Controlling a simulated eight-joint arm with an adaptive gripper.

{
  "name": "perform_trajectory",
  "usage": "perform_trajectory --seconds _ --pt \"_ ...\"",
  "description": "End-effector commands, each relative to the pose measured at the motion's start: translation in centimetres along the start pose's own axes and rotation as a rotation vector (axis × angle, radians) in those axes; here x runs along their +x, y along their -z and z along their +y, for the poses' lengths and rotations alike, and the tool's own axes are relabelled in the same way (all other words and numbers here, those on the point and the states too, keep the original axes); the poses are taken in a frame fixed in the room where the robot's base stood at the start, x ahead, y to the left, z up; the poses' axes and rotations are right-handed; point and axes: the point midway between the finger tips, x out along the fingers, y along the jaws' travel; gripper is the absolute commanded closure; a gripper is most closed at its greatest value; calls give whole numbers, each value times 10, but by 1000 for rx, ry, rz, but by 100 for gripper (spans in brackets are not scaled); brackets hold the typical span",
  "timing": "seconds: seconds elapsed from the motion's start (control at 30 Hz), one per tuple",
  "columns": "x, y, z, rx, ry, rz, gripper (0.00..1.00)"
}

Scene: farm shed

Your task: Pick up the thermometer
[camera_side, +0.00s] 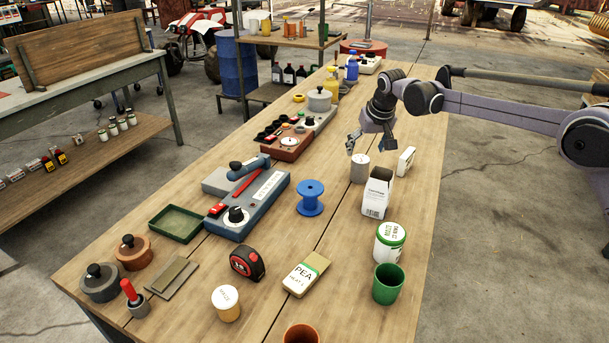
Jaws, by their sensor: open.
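I cannot make out for certain which thing is the thermometer. A small white upright block (405,161) with a faint marking on its face stands right of my gripper and could be it; its detail is too small to tell. My gripper (370,144) points down over the right side of the wooden table (345,240), its fingers apart and nothing seen between them. A grey cylindrical can (360,168) stands just below the fingertips, and I cannot tell whether they touch it.
A white carton (377,192) stands in front of the can. Bare wood lies between the spool and carton.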

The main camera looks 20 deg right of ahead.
Motion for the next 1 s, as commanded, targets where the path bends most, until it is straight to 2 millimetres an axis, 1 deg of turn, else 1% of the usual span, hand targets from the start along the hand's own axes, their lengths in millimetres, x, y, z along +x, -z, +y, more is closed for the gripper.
perform_trajectory --seconds 0.03,0.1,0.2,0.37,0.6,0.7,0.83,1.0 --pt "8 0 0 0 0 0 24" --pt "18 0 0 0 0 0 24" --pt "26 0 0 0 0 1 24" --pt "35 0 0 0 0 1 24" --pt "68 -2 1 0 0 1 24" --pt "77 -2 1 0 0 1 24" --pt "82 -2 1 0 1 1 24" --pt "82 -2 1 0 0 1 24"
